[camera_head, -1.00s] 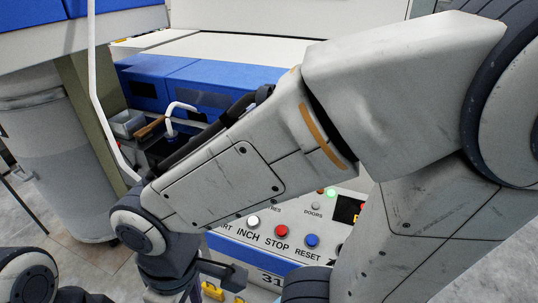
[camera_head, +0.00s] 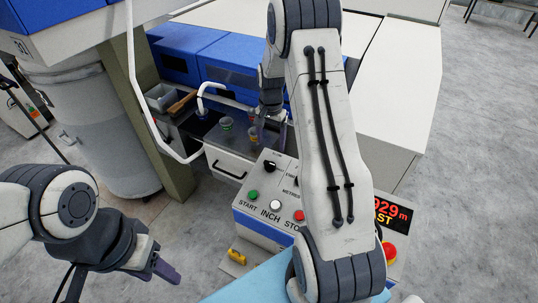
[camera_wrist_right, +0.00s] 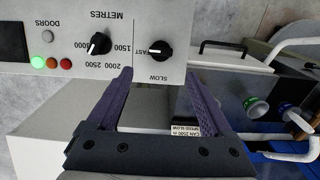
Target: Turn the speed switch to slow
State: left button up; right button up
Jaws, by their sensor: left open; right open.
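The speed switch is a black knob (camera_wrist_right: 160,49) on the pale control panel (camera_wrist_right: 70,12) in the right wrist view, with FAST and SLOW printed beside it. Its white mark points toward FAST. It also shows in the head view (camera_head: 270,166). My right gripper (camera_wrist_right: 158,75) is open and empty, its two purple fingertips just short of the panel edge near the switch. In the head view it hangs just behind the panel (camera_head: 273,128). My left gripper (camera_head: 132,270) is open and empty at the lower left, away from the panel.
The metres knob (camera_wrist_right: 99,43) sits beside the speed switch. START (camera_head: 253,195), INCH (camera_head: 275,206) and STOP buttons line the panel's front. My right arm partly covers the red display (camera_head: 393,214). A card (camera_wrist_right: 186,130) reads CAN 2500 m, SPEED SLOW. Green and white cups stand behind.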

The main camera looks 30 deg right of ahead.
aim_at(270, 162)
notch_tip(270, 162, down, 8)
jog(key=p, duration=0.2)
jog(key=shift+a+f+p, duration=0.1)
jog(key=shift+f+p, duration=0.1)
jog(key=shift+p, duration=0.15)
jog(key=shift+f, duration=0.7)
grip_shut()
